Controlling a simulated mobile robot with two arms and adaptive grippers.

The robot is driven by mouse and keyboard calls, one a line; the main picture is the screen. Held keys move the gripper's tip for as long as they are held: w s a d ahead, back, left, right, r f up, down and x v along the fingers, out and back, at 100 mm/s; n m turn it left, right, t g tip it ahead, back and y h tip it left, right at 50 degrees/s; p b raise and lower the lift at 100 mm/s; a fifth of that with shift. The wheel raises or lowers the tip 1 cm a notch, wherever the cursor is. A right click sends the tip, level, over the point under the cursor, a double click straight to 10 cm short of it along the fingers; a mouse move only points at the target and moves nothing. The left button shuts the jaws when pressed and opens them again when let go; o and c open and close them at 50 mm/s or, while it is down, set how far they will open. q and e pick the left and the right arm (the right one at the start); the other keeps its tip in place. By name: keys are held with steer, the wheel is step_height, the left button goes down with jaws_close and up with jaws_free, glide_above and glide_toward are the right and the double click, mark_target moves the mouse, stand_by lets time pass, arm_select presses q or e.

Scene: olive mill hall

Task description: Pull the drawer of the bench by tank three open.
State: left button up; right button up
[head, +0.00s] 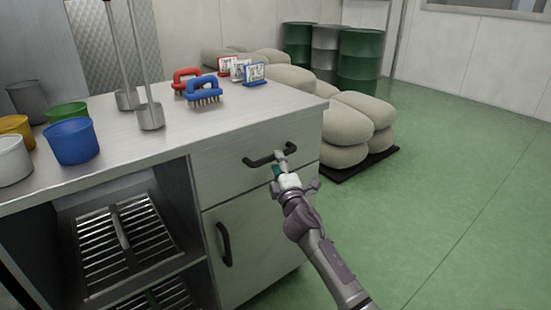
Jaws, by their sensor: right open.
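The bench (262,112) has a pale worktop and stands at the left and middle of the head view. Its drawer (222,165) is at the upper right of the front and looks closed. The drawer has a dark bar handle (258,161). My right gripper (281,160) is at the right part of this handle, with its fingertips at the bar. It is open; whether the fingers touch the bar I cannot tell. Part of the handle is hidden behind the gripper. My left gripper is not in view.
Below the drawer is a cupboard door with a dark handle (223,244); open racks (125,240) are left of it. Brushes (204,91), ladles and cups (71,141) stand on top. Sacks (340,138) on a dark pallet are behind. The green floor at right is clear.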

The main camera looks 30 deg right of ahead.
steer(key=shift+x, duration=1.75)
jaws_close()
